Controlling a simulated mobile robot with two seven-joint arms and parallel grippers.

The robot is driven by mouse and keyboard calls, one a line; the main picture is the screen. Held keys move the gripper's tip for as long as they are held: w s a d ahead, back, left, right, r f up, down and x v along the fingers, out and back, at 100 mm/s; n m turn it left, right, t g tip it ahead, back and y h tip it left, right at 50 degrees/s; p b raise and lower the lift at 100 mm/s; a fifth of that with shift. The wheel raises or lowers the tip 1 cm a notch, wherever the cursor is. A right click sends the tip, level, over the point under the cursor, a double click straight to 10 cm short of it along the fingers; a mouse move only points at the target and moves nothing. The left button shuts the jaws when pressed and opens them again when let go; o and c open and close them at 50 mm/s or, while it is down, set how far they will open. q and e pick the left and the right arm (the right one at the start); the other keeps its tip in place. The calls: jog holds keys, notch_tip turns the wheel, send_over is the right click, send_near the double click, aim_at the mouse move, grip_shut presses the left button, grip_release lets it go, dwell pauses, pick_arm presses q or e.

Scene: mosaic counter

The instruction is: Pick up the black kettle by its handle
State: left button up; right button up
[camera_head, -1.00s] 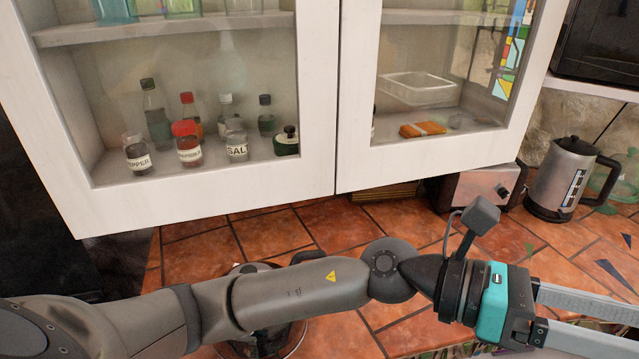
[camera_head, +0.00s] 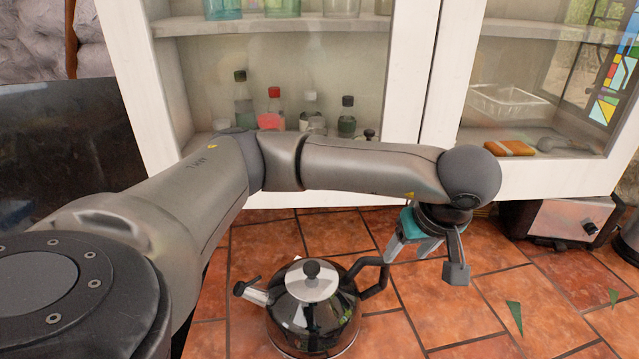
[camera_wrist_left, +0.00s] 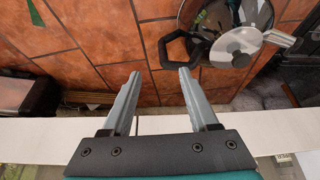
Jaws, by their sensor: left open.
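The black kettle (camera_head: 312,318) stands upright on the tiled counter, with a silver lid and a black knob. Its spout points left and its black handle (camera_head: 374,278) is on the right. My left gripper (camera_head: 411,248) points down behind and to the right of the handle, open and empty. In the left wrist view, the open jaws (camera_wrist_left: 160,76) are short of the handle (camera_wrist_left: 166,50), which lies ahead and nearer the right finger. The kettle (camera_wrist_left: 236,18) shows at upper right there. I cannot tell whether anything touches. My right gripper is not in view.
A white glass-fronted cabinet (camera_head: 420,110) hangs over the counter, close behind my left arm. Bottles (camera_head: 346,118) stand inside it. A toaster (camera_head: 555,220) stands at the right. The tiled counter (camera_head: 460,310) right of the kettle is mostly clear.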

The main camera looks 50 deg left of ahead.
aim_at(387, 275)
pick_arm(q)
jog(key=shift+p+x, duration=0.55)
jog(key=shift+x, duration=6.35)
jog(key=shift+s+a, duration=0.1)
jog(key=shift+s, duration=0.05)
jog(key=shift+c, duration=0.2)
grip_shut()
jog(key=shift+a+r, duration=0.1)
jog(key=shift+r, duration=0.05)
